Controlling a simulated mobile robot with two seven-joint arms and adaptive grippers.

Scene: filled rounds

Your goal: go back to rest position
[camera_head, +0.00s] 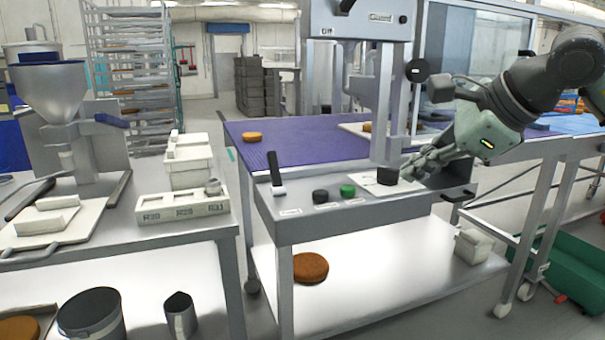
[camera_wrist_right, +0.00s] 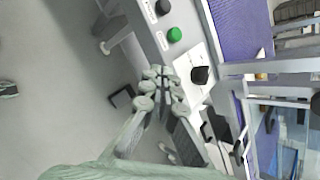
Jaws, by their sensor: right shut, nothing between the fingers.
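My right gripper (camera_head: 421,165) is shut and empty. It is in front of the right part of the machine's control panel (camera_head: 300,215), near a black knob (camera_head: 387,176) on a white plate. In the right wrist view the gripper's closed fingers (camera_wrist_right: 160,82) point toward the panel, with the black knob (camera_wrist_right: 200,75) just to their right. A green button (camera_head: 347,190) sits left of the knob; it also shows in the right wrist view (camera_wrist_right: 174,35). I cannot tell if the fingers touch the panel. My left gripper is not in view.
A purple conveyor belt (camera_head: 300,143) carries a brown round (camera_head: 252,137). Another round (camera_head: 310,267) lies on the lower shelf (camera_head: 380,270). A filler with a funnel (camera_head: 48,88) and white boxes (camera_head: 188,160) stand on the left table. A green crate (camera_head: 568,270) is at lower right.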

